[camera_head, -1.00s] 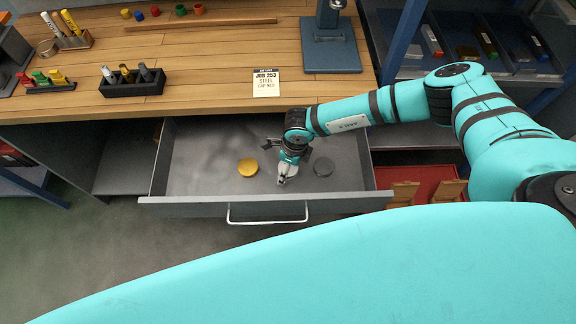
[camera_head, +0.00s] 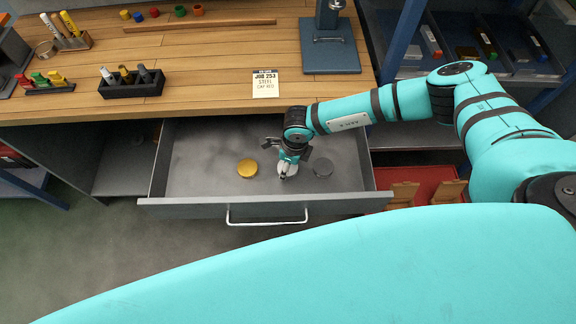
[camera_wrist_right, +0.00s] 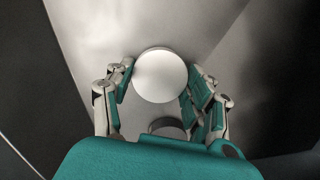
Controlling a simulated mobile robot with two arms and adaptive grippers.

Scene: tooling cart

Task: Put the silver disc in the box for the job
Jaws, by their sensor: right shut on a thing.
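The silver disc (camera_wrist_right: 160,75) is between the fingers of my right gripper (camera_wrist_right: 158,88) in the right wrist view. The fingers press on it from both sides. In the head view my right gripper (camera_head: 286,174) points down into the open grey drawer (camera_head: 205,135) and mostly hides the disc. I cannot tell whether the disc touches the drawer floor. A gold disc (camera_head: 247,168) lies to the left and a dark grey disc (camera_head: 323,167) to the right. A job card (camera_head: 265,84) reads JOB 253, STEEL, CAP RED. My left gripper is not in view.
A red box (camera_head: 436,180) with brown pieces inside stands right of the drawer. The drawer front with its handle (camera_head: 268,219) forms a near wall. On the wooden bench (camera_head: 205,65) are a black holder (camera_head: 132,86), colored caps and a blue stand (camera_head: 330,55).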

